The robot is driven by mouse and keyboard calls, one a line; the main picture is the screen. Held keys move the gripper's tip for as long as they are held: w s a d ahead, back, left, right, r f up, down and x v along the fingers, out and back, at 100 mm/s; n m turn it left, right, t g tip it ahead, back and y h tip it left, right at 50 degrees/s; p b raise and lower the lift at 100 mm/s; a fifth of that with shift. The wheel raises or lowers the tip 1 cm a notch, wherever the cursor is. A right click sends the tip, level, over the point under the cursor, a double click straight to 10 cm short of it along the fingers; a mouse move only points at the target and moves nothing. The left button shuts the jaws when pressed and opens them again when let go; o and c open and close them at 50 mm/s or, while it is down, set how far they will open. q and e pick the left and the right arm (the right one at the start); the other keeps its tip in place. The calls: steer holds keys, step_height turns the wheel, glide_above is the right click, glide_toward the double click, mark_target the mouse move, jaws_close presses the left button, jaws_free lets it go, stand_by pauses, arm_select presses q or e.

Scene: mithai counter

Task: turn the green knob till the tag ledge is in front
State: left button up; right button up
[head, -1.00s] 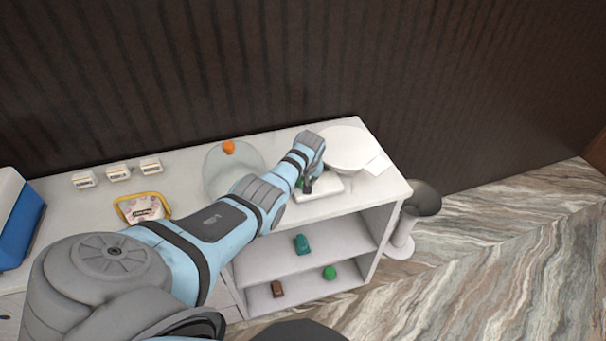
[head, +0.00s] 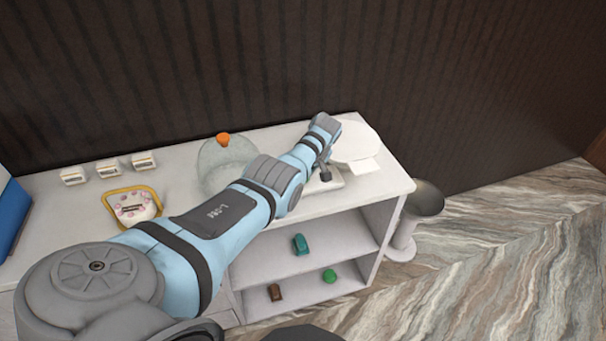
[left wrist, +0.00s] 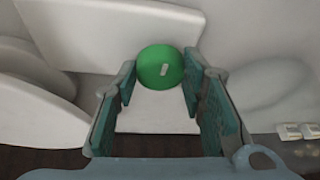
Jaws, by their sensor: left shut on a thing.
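The green knob (left wrist: 160,67) sits between the two jaws of my left gripper (left wrist: 160,90) in the left wrist view, with a small pale mark on its face. In the head view, my left gripper (head: 325,172) is down on the white base and hides the knob. My left gripper is shut on the knob. Behind it stands a round white top (head: 352,140). A flat white ledge (head: 362,165) sticks out from it toward the front, slightly right. No tag is readable on it. My right gripper is not in view.
A glass dome with an orange handle (head: 223,139) stands left of my wrist. A yellow-rimmed tray (head: 112,192) and several small white boxes (head: 108,168) are farther left. Shelves below hold a teal object (head: 300,244), a green ball (head: 329,276) and a brown block (head: 274,292).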

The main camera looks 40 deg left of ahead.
arm_select(q)
steer(key=o, duration=1.1)
steer(key=shift+o, duration=0.2)
steer(key=v, duration=1.2)
